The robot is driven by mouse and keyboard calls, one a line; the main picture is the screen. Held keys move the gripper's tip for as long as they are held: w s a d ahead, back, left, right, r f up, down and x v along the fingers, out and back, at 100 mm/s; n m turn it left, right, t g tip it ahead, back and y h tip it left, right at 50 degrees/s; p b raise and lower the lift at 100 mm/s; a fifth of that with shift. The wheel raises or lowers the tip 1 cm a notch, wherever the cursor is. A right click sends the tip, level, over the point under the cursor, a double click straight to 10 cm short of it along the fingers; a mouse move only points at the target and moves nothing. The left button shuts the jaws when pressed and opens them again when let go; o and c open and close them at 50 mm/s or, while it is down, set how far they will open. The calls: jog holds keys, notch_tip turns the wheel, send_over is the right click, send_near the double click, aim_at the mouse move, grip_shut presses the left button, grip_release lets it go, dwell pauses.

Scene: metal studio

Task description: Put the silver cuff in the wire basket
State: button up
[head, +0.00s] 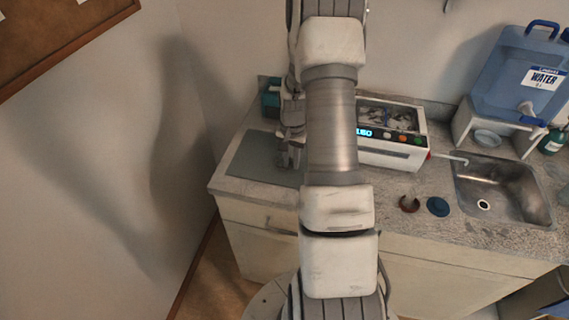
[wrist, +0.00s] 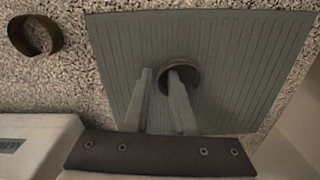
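The silver cuff (wrist: 196,72), a dull grey-brown ring in this light, stands on the ridged grey-green mat in the wrist view. My gripper (wrist: 160,72) is open over it. The right finger overlaps the ring's opening and the left finger is just outside its left side, with a gap between the tips. I cannot tell whether either finger touches it. In the head view my gripper (head: 290,158) is over the mat, and my arm hides the cuff. The wire basket (head: 392,117) appears to sit in the open top of the white cleaner, with items in it.
The mat (head: 250,155) lies left of the white cleaner (head: 392,155). A brassy open ring (wrist: 36,36) lies on the speckled counter beside the mat. A reddish-brown ring (head: 409,204), a blue disc (head: 438,207) and the sink (head: 500,188) are farther right.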

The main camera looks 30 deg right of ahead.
grip_shut()
